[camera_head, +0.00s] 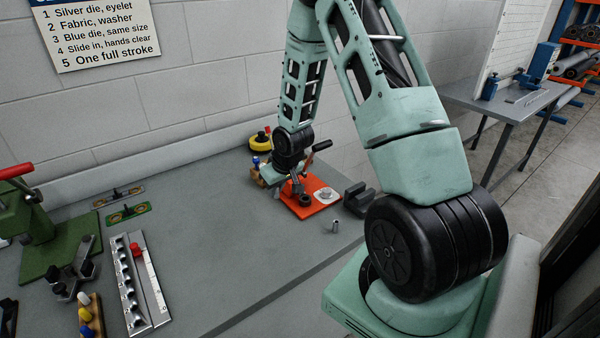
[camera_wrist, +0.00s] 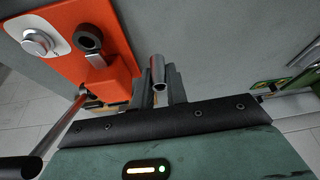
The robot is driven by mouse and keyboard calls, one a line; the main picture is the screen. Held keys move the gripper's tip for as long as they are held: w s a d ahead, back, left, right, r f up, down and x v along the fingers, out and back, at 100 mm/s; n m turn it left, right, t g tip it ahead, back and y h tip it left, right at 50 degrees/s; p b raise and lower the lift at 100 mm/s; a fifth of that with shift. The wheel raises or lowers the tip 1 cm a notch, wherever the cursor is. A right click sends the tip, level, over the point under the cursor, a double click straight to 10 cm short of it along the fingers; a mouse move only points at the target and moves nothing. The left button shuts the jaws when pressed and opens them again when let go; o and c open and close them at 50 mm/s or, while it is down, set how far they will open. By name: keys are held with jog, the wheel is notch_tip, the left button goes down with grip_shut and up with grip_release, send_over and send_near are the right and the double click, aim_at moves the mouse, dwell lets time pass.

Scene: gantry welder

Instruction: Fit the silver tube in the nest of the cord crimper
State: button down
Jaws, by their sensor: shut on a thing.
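The silver tube (camera_wrist: 157,72) is gripped between the two dark fingers of my gripper (camera_wrist: 157,90). Its hollow end faces the wrist camera. In the head view my gripper (camera_head: 272,176) is beside the left end of the cord crimper (camera_head: 309,208), and its fingertips and the held tube are not clear there. The crimper is an orange base with a dark ring, a round silver knob on a white plate, and a black-handled lever. In the wrist view the crimper (camera_wrist: 122,75) is to the left, apart from the tube. I cannot tell which part is the nest.
Another small silver cylinder (camera_head: 335,227) stands on the bench right of the crimper, near a dark grey block (camera_head: 358,196). A yellow round item (camera_head: 260,141) is behind my gripper. A silver rack (camera_head: 130,280) and green press (camera_head: 40,220) are at left. The bench middle is clear.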

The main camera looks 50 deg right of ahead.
jog(key=s+d+r, duration=0.1)
jog(key=s+d, duration=0.2)
jog(key=d, duration=0.6)
jog(key=shift+m+h, duration=0.3)
jog(key=shift+m, duration=0.1)
jog(key=shift+d+f+b, duration=0.15)
jog(key=shift+f+b, duration=1)
jog(key=shift+f, duration=0.2)
jog(key=shift+d+f+b, duration=0.15)
jog(key=shift+f+b, duration=1)
jog(key=shift+f, duration=0.2)
jog(key=shift+f, duration=0.2)
jog(key=shift+r+p, duration=0.25)
jog(key=shift+p, duration=0.35)
jog(key=c, duration=1.3)
grip_release()
